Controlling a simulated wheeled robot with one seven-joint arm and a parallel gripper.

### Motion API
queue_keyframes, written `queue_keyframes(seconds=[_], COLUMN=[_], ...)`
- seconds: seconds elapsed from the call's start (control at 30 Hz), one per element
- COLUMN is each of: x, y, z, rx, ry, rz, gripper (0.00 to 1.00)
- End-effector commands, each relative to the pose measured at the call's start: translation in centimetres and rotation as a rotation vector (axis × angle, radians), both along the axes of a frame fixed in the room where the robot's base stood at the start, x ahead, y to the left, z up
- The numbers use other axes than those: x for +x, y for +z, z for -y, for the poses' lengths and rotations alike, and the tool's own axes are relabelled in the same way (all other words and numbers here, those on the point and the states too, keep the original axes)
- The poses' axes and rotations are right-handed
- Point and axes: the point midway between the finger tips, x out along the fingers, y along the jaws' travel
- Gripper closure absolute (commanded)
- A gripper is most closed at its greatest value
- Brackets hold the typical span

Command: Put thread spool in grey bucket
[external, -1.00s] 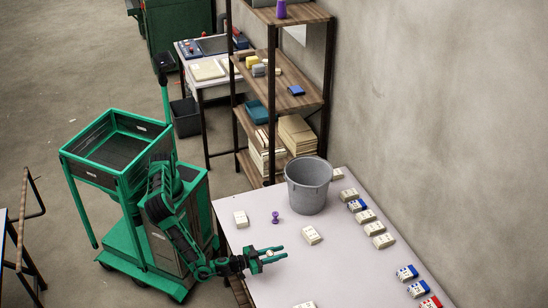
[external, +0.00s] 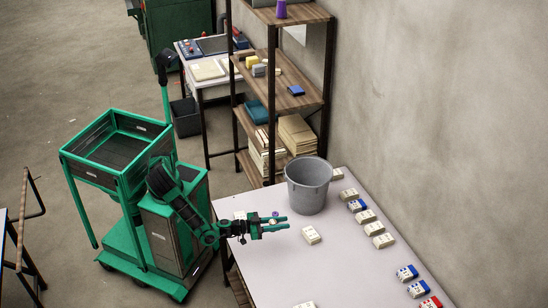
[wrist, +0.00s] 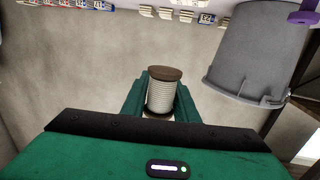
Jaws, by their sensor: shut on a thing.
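The thread spool (wrist: 161,94), with pale wound thread and brown ends, sits between the two green fingers of my gripper (wrist: 161,100) in the wrist view. My gripper is shut on it. In the external view my gripper (external: 277,223) is over the near-left part of the table, pointing right; the spool is barely visible there. The grey bucket (external: 308,188) stands upright on the table, behind and to the right of my gripper and apart from it. The bucket also shows at the upper right of the wrist view (wrist: 255,50), appearing upside down.
The table (external: 350,265) has a row of small white, blue and red boxes (external: 374,229) along its wall side. A white box (external: 311,235) lies right of my gripper. A purple object (external: 275,214) is just behind the fingers. A shelf (external: 290,95) stands beyond the bucket.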

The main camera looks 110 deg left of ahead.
Motion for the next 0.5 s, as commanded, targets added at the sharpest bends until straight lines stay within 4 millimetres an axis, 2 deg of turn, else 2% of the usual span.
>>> queue_keyframes(seconds=[0.03,0.2,0.4,0.5], x=[-0.8,-3.5,-6.9,-7.8], y=[0.5,1.4,1.7,1.8], z=[-1.1,-3.5,-5.0,-5.3], rx=[0.002,0.003,0.007,0.005], ry=[-0.031,-0.158,-0.270,-0.295], rz=[-0.004,-0.006,-0.007,-0.004], gripper=[0.95,0.95,0.95,0.95])
